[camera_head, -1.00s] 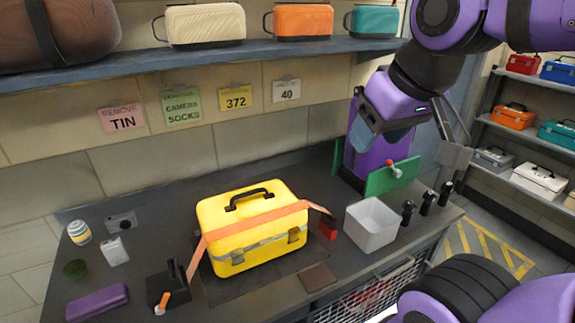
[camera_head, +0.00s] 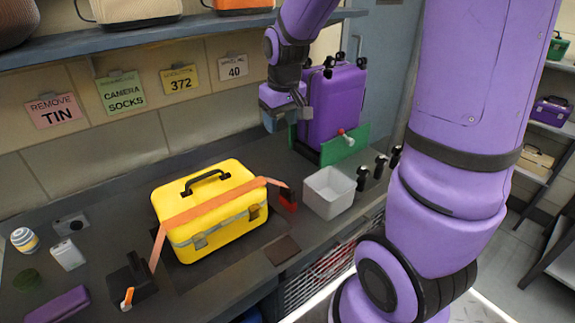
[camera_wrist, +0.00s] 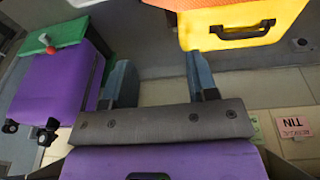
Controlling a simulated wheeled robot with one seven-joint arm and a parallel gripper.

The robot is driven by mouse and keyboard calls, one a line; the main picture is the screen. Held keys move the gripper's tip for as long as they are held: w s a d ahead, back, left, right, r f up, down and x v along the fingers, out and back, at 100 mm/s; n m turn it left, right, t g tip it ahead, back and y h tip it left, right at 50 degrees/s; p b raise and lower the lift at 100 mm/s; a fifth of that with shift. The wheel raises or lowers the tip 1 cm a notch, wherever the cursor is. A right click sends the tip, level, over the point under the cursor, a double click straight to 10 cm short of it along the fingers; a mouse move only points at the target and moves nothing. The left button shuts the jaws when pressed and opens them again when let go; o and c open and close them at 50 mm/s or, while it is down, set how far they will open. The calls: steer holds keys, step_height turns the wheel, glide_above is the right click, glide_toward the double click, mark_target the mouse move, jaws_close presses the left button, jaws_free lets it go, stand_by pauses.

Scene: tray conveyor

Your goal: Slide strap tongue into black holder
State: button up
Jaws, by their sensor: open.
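A yellow case (camera_head: 222,222) stands on the dark bench with an orange strap (camera_head: 215,203) across it. The strap's right end has a dark tip close to a small red block (camera_head: 288,200); I cannot tell whether they touch. Its left end hangs down to beside a black holder (camera_head: 140,277) with an orange lever. My gripper (camera_head: 286,116) is open and empty in the air beyond the case, left of the purple suitcase, well away from the strap and holder. In the wrist view its two fingers (camera_wrist: 158,65) are spread apart, with part of the yellow case (camera_wrist: 280,20) ahead.
A purple suitcase (camera_head: 332,105) stands behind a green panel (camera_head: 340,149) with a red-tipped lever. A white bin (camera_head: 328,193) and several black knobs are at the right. A purple pouch (camera_head: 58,305) and small items lie left. A shelf (camera_head: 130,38) overhangs the back.

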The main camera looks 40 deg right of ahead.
steer(key=w+d+f+g, duration=0.1)
steer(key=w+d+f, duration=0.25)
steer(key=f, duration=0.45)
steer(key=g, duration=0.1)
glide_toward(288, 188)
step_height(288, 188, down, 11)
jaws_close()
steer(key=shift+r, duration=2.7)
steer(key=shift+r, duration=1.9)
